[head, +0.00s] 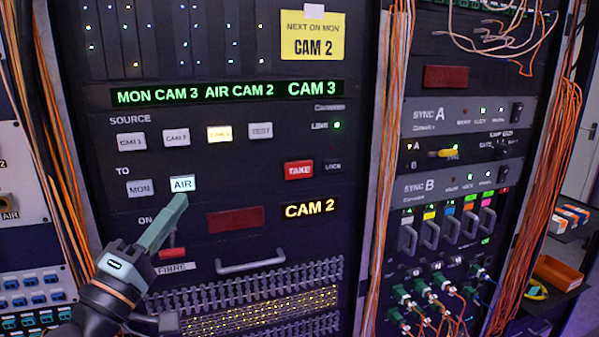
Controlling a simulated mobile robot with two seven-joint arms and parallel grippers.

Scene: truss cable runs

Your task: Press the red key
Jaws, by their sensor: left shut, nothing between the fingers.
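The red key (299,171) is marked TAKE and sits at the right of the switching panel, beside a dark LOCK key (333,165). My left gripper (179,203) comes in from the lower left. It is shut and empty, with its fingertips just below the lit white AIR key (181,184). I cannot tell whether they touch it. The tips are well to the left of the red key and a little lower. The MON key (140,188) beside AIR is dimmer. In the SOURCE row, the third key (219,134) glows yellowish. My right gripper is not in view.
The green display (228,91) reads MON CAM 3, AIR CAM 2, CAM 3. A yellow note (312,36) says NEXT ON MON CAM 2. An amber CAM 2 readout (309,209) is below TAKE. A handle (249,262) juts out lower down. Orange cables (390,130) hang at the right.

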